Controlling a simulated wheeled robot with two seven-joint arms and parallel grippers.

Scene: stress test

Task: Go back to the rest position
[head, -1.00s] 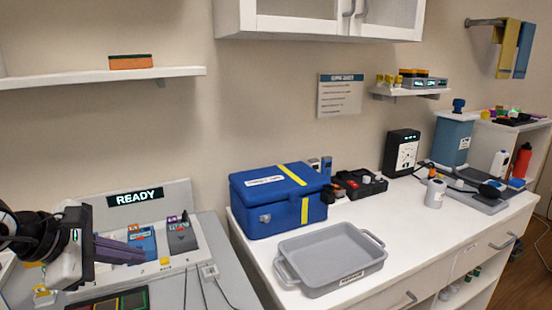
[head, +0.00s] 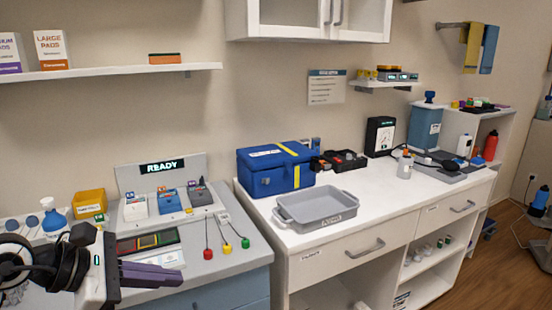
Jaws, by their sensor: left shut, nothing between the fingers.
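My left gripper (head: 150,277) is at the lower left of the head view, its purple fingers shut and empty. It is in front of the grey counter's front left part, below the station with the READY display (head: 162,166). My left arm comes in from the left edge. My right gripper does not show.
The white counter to the right holds a blue case (head: 275,172) and an empty grey tray (head: 318,208). Wooden floor shows at right.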

